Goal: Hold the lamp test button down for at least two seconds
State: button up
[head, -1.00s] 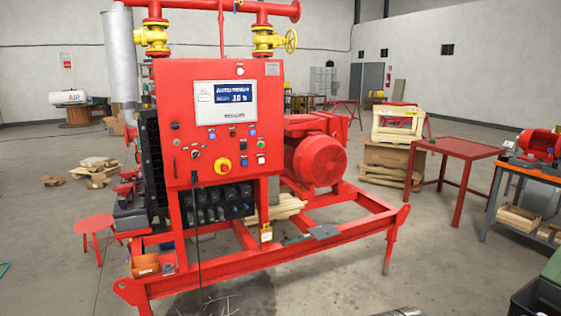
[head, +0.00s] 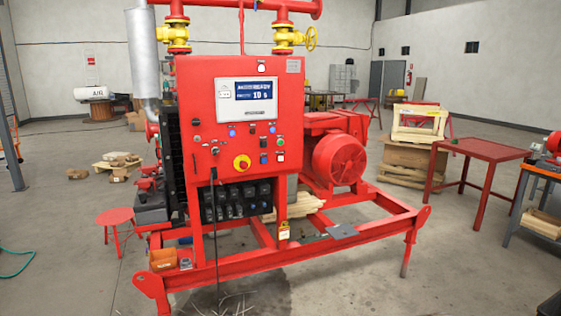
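The red control panel (head: 200,90) stands upright on the pump skid in the middle of the head view. It carries a lit display (head: 254,92), a yellow-and-red rotary switch (head: 242,162), and several small buttons and lamps (head: 252,130) below the display. Some of these show blue, red, green and white. Their labels are too small to read, so I cannot tell which one is the lamp test button. My gripper is not in view.
The red skid frame (head: 300,256) extends low in front of the panel, with a box (head: 164,259) at its left end. A red stool (head: 115,216) stands at left. A red table (head: 480,149) stands at right. Open floor lies in front and left.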

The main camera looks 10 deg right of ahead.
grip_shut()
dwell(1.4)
